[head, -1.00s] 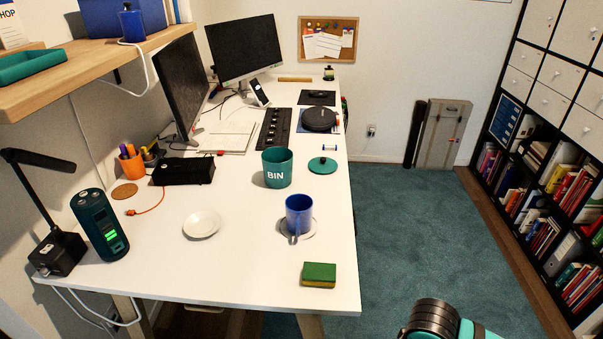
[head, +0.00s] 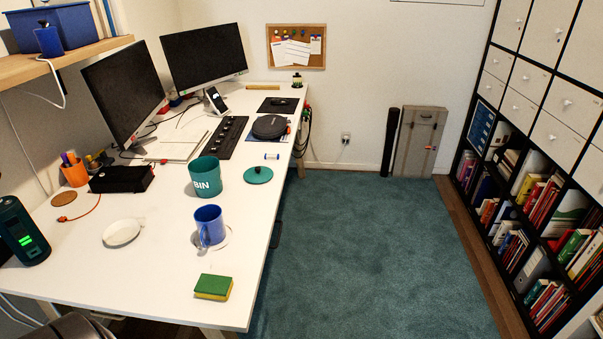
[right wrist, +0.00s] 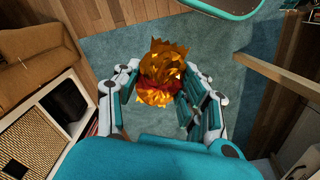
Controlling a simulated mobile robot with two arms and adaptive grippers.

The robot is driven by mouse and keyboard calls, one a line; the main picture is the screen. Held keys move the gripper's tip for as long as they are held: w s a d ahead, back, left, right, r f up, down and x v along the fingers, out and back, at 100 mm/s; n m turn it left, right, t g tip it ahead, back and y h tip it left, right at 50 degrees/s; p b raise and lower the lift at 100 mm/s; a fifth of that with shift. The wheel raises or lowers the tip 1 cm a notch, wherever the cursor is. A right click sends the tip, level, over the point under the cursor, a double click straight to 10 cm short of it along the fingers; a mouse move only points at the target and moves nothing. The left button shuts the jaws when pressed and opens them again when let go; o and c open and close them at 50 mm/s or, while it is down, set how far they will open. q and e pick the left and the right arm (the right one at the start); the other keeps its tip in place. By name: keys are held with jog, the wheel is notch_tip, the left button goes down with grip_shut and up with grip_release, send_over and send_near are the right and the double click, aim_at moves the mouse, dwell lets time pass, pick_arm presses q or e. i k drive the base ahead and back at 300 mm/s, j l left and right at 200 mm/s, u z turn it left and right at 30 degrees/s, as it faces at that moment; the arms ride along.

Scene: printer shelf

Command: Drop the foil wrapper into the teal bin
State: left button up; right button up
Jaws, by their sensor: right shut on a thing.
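The teal bin (head: 205,180), marked BIN, stands upright and open at the top, near the middle of the white desk in the head view. The foil wrapper (right wrist: 162,72) is a crumpled gold-orange piece with a red band, seen in the right wrist view. My right gripper (right wrist: 160,88) is shut on it, with fingers on both sides, over teal carpet and away from the desk top. The right gripper and wrapper are outside the head view. My left gripper is not in view.
On the white desk (head: 165,265), a blue mug (head: 209,226) on a saucer and a green-yellow sponge (head: 213,287) stand nearer than the bin. A teal lid (head: 258,175) lies right of the bin. Carpet (head: 360,250) right of the desk is clear.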

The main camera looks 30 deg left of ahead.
aim_at(212, 190)
jog(key=i+l+z, duration=0.15)
jog(key=i+l, duration=0.15)
jog(key=i+l+z, duration=0.15)
jog(key=i, duration=0.35)
jog(key=i+u, duration=0.35)
jog(key=u, duration=0.15)
jog(key=i+u, duration=0.45)
jog(key=i+l+u, duration=0.2)
jog(key=u, duration=0.3)
jog(key=i, duration=0.1)
